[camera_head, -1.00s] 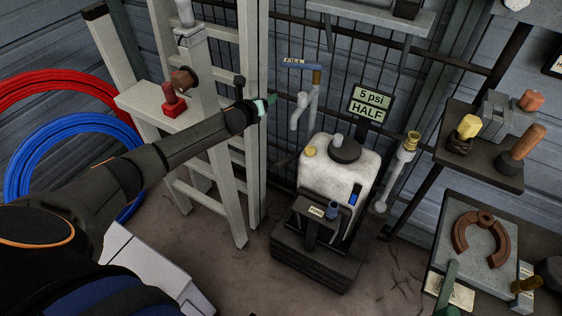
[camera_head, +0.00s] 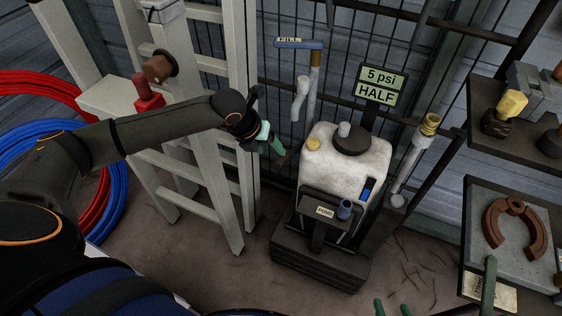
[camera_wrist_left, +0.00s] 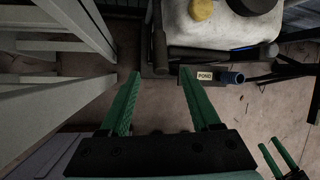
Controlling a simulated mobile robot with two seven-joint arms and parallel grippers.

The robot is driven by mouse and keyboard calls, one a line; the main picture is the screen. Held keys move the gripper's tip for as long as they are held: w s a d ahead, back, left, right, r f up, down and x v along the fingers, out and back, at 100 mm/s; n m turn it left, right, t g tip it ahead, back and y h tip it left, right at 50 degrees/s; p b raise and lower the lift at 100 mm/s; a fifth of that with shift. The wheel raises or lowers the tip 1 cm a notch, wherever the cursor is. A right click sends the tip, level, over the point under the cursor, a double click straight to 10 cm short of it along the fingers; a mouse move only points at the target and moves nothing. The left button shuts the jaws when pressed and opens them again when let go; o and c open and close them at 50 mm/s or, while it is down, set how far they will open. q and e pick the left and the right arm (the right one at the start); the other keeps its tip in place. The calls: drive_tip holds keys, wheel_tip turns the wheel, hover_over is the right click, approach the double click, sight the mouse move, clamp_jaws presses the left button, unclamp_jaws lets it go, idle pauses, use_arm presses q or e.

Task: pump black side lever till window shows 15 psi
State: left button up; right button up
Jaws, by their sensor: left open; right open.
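The white tank (camera_head: 345,170) with a black cap stands on a dark base in the middle of the head view. The display window (camera_head: 381,85) behind it reads "5 psi" and "HALF". A dark bracket with a small label (camera_head: 325,211) is on the tank's front. A black upright bar (camera_wrist_left: 160,48) shows beside the tank in the left wrist view; I cannot tell for certain that it is the side lever. My left gripper (camera_head: 270,142) is open and empty, left of the tank and apart from it. My right gripper (camera_head: 392,308) is open at the bottom edge.
A pale ladder (camera_head: 200,140) stands close behind my left arm. A pipe with a brass end (camera_head: 430,122) rises right of the tank. A bench with a horseshoe (camera_head: 515,228) is at the right. The floor before the tank is clear.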

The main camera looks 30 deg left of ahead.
sight(279, 160)
use_arm(q)
drive_tip(key=b+x, duration=0.2)
drive_tip(key=x, duration=0.8)
drive_tip(key=shift+s, duration=0.1)
drive_tip(key=shift+w+d+f+b, duration=0.1)
drive_tip(key=shift+w+f+b, duration=0.25)
drive_tip(key=shift+f, duration=0.15)
drive_tip(key=shift+c, duration=0.3)
clamp_jaws()
